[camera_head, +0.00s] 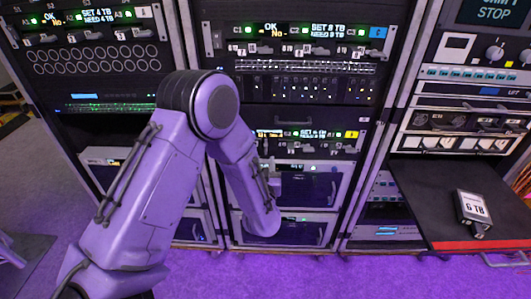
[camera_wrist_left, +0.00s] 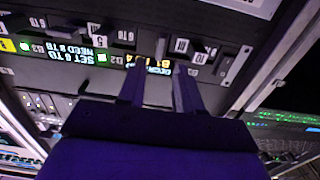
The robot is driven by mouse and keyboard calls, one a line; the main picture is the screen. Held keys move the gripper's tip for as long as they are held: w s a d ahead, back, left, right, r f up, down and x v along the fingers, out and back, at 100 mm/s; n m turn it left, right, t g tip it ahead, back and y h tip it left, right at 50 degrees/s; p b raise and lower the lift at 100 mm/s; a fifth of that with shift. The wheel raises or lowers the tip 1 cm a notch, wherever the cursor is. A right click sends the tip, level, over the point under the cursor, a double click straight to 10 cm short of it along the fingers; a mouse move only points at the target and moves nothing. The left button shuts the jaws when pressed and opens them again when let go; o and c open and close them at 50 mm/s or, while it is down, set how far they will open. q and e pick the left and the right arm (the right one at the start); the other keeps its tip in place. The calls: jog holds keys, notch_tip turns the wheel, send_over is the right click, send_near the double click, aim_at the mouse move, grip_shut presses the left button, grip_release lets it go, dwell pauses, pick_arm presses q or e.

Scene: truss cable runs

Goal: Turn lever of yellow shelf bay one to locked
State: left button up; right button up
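The yellow shelf (camera_head: 318,148) is the dark unit with a yellow tag (camera_head: 351,134) at its right end, low in the middle rack. My left arm covers part of its left end in the head view. In the left wrist view the shelf is turned over, with its yellow tag (camera_wrist_left: 7,45) at the left. My left gripper (camera_wrist_left: 160,72) has its two fingers apart, in front of a small lit display. No lever shows clearly between the fingers. A grey lever (camera_wrist_left: 226,66) is right of the right finger; whether it is bay one's I cannot tell. My right gripper is out of view.
The blue-tagged shelf (camera_head: 310,40) is above, with rows of ports and lights between. Drawer fronts (camera_head: 305,190) are below. At the right, a dark pull-out tray (camera_head: 440,205) with a red edge holds a 6 TB drive (camera_head: 473,211). The purple floor in front is clear.

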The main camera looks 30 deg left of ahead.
aim_at(266, 150)
pick_arm(q)
jog(key=x, duration=0.5)
jog(key=shift+w+a, duration=0.1)
jog(key=shift+w, duration=0.25)
grip_shut()
